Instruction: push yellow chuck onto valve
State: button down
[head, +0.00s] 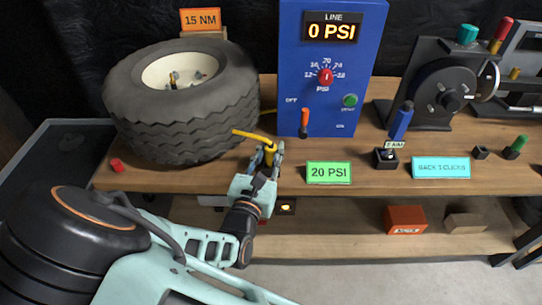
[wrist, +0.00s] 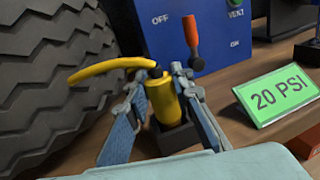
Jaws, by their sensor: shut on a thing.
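The yellow chuck (head: 270,153) is upright between the fingers of my gripper (head: 266,160) near the table's front edge. In the wrist view, the chuck (wrist: 162,98) has a yellow hose curving left from its top. The gripper's fingers (wrist: 158,84) are shut on it from both sides. A dark block (wrist: 178,139) shows at its lower end; I cannot tell whether the chuck rests in it. The tyre (head: 180,118) lies flat to the left, apart from the chuck. Small metal parts (head: 173,80) show in its pale hub; I cannot make out the valve for certain.
A blue inflator panel (head: 331,60) reading 0 PSI stands behind, with an orange lever (head: 304,122). A green 20 PSI sign (head: 329,173) is right of my gripper. A red cap (head: 117,165) lies at the front left. Tools and a dark fixture stand farther right.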

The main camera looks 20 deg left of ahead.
jog(key=shift+r, duration=0.1)
jog(key=shift+r, duration=0.55)
notch_tip(320, 180, up, 2)
jog(key=shift+r+p, duration=0.1)
jog(key=shift+p, duration=0.6)
jog(key=s+a+r+p, duration=0.4)
jog(key=s+a+r, duration=0.45)
jog(key=s, duration=0.25)
notch_tip(320, 180, up, 20)
jog(key=p, duration=1.7)
jog(key=shift+f, duration=0.25)
